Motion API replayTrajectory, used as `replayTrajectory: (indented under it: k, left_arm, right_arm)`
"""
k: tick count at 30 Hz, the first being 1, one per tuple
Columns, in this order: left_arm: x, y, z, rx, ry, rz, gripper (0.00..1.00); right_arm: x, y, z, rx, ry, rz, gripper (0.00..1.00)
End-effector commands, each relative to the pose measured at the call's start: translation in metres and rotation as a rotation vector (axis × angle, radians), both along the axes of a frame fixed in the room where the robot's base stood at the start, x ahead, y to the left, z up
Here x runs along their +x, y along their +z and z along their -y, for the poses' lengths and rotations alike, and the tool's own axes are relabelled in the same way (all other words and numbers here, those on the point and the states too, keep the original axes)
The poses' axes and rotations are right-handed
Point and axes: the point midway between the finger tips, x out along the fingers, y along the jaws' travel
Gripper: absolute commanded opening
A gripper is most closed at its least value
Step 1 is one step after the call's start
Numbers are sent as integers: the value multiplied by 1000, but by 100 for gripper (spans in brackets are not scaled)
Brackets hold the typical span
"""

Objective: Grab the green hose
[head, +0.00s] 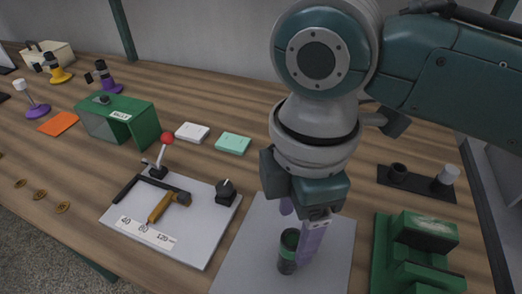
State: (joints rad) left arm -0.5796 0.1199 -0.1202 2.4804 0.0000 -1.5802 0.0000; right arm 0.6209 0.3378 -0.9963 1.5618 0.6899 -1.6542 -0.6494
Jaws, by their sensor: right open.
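I see no hanging hose. A short upright dark cylinder with green on it (287,252) stands on a grey plate (245,262) at the bottom centre; I cannot tell if it is a hose piece. My right gripper (297,232) points down from above with purple fingers. It is open. One finger is close beside the cylinder's right side in the picture; the other shows partly, above and behind the cylinder. I cannot tell whether either finger touches it. My left gripper is not in view.
A green stepped block (418,250) stands to the right, and a black holder (416,181) lies behind it. The table's front edge is lower left.

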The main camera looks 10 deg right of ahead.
Motion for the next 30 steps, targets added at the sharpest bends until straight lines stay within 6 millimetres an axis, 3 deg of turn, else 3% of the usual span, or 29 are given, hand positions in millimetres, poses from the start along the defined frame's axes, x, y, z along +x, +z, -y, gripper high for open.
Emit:
replayTrajectory:
  k: [8, 17, 30]
  left_arm:
    - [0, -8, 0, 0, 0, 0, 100]
    - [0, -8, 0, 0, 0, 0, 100]
    - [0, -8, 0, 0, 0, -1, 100]
  right_arm:
    - [-5, -43, -3, -1, 0, -3, 71]
    - [-4, -48, -3, 0, 1, 0, 71]
    - [-4, -47, -3, 0, 1, 0, 23]
